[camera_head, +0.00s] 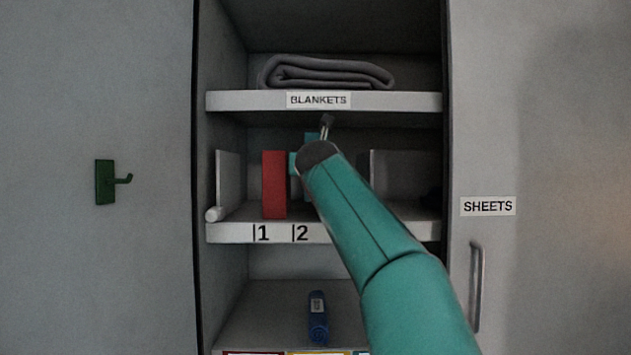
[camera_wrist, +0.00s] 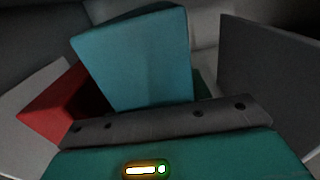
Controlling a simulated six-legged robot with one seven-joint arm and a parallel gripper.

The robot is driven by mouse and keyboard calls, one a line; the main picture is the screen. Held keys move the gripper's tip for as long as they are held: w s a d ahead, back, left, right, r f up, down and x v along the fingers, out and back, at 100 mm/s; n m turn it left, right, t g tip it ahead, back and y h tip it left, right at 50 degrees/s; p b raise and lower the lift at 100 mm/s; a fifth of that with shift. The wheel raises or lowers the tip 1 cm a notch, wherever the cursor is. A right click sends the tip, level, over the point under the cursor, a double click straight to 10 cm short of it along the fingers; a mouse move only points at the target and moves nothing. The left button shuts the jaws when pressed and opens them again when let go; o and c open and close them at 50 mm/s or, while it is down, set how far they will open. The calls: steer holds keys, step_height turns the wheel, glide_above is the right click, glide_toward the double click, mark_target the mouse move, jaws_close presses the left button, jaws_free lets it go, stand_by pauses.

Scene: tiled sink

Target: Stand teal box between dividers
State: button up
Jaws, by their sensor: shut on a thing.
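The teal box (camera_wrist: 135,60) fills the middle of the wrist view and looks tilted. In the head view only parts of the teal box (camera_head: 312,138) show behind my arm, above the middle shelf near label 2. My gripper (camera_head: 326,126) is shut on the teal box; its fingertips are mostly hidden. A red box (camera_head: 274,185) stands upright just left of it, above label 1, and also shows in the wrist view (camera_wrist: 52,108). A pale divider (camera_head: 228,180) stands left of the red box. A grey divider (camera_head: 390,175) stands to the right. The teal box's lower end is hidden.
The middle shelf (camera_head: 225,232) has a front lip. The upper shelf (camera_head: 235,101) is close above and holds a folded grey blanket (camera_head: 325,72). A blue bottle-like object (camera_head: 318,318) is on the lower shelf.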

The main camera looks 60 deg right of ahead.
steer(key=shift+w, duration=0.15)
steer(key=shift+d+f, duration=0.15)
steer(key=shift+f, duration=1.55)
steer(key=shift+f, duration=0.2)
steer(key=o, duration=1.2)
